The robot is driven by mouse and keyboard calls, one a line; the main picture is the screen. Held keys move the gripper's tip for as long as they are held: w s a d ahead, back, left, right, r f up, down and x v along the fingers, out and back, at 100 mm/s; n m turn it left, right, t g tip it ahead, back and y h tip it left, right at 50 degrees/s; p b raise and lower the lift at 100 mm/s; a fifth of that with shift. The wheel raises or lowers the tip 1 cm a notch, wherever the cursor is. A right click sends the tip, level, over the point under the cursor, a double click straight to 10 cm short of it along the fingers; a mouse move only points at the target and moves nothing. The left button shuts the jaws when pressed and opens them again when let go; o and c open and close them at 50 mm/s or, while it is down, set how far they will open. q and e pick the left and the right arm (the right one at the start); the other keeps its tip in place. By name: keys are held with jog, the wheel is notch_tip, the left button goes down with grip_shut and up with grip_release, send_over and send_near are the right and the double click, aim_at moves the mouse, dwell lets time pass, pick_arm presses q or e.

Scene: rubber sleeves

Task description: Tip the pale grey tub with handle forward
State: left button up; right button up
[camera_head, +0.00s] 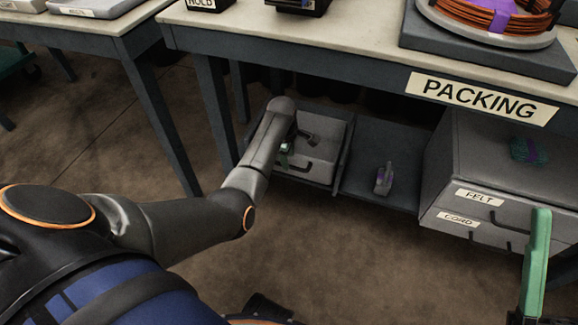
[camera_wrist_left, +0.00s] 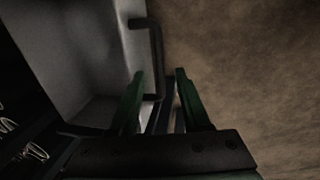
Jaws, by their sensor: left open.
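The pale grey tub (camera_head: 322,172) sits on the low shelf under the packing table, with its dark bar handle (camera_head: 298,168) on the front. My left gripper (camera_head: 286,152) is at the tub's left part, partly hidden by my own forearm. In the left wrist view the tub (camera_wrist_left: 92,45) is on the left and its handle (camera_wrist_left: 156,50) stands out from the wall. The green fingers of my left gripper (camera_wrist_left: 160,72) are open, with the handle's near end appearing between them. I cannot tell if they touch it. One green finger of my right gripper (camera_head: 537,262) shows at lower right.
A small grey item (camera_head: 383,180) stands on the shelf right of the tub. A drawer unit (camera_head: 440,175) labelled felt and cord is farther right. The packing table (camera_head: 330,45) overhangs the shelf, and its leg is close left. Floor in front is clear.

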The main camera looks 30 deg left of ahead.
pick_arm(q)
jog(key=shift+w+f+b, duration=0.15)
jog(key=shift+f+b, duration=0.2)
jog(key=shift+f, duration=0.4)
jog(key=shift+w+f+b, duration=0.15)
jog(key=shift+f+b, duration=0.2)
jog(key=shift+f, duration=0.4)
jog(key=shift+a, duration=0.1)
pick_arm(e)
jog(key=shift+w+a+f, duration=0.1)
jog(key=shift+a+f, duration=0.1)
jog(key=shift+f, duration=1.05)
pick_arm(q)
grip_shut()
